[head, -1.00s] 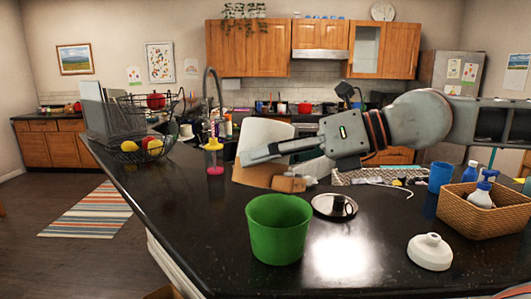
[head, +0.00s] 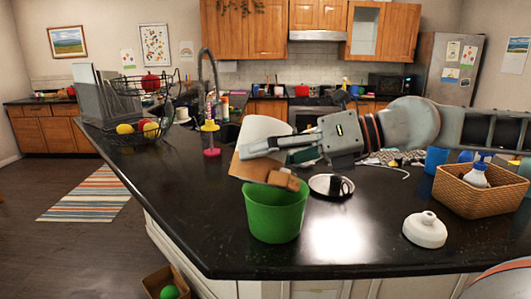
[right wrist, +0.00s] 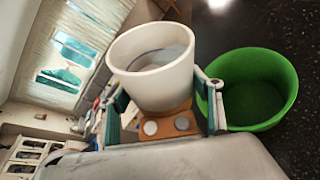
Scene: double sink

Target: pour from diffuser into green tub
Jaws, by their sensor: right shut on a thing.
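The diffuser (head: 262,129), a white cup-like body with a wood-coloured base, is held by my right gripper (head: 272,160) just above and behind the green tub's rim in the head view. It looks tilted. In the right wrist view the diffuser (right wrist: 160,85) has its open mouth toward the camera, with fingers on both sides; its contents cannot be told. The green tub (head: 274,220) stands upright on the dark counter, and in the right wrist view the tub (right wrist: 252,85) is right beside the diffuser and looks empty. My left gripper is not in view.
A round metal dish (head: 331,186) is right of the tub, and a white domed lid (head: 425,231) lies at front right. A wicker basket (head: 478,192) with bottles stands at right. A wire fruit basket (head: 140,130) is at left.

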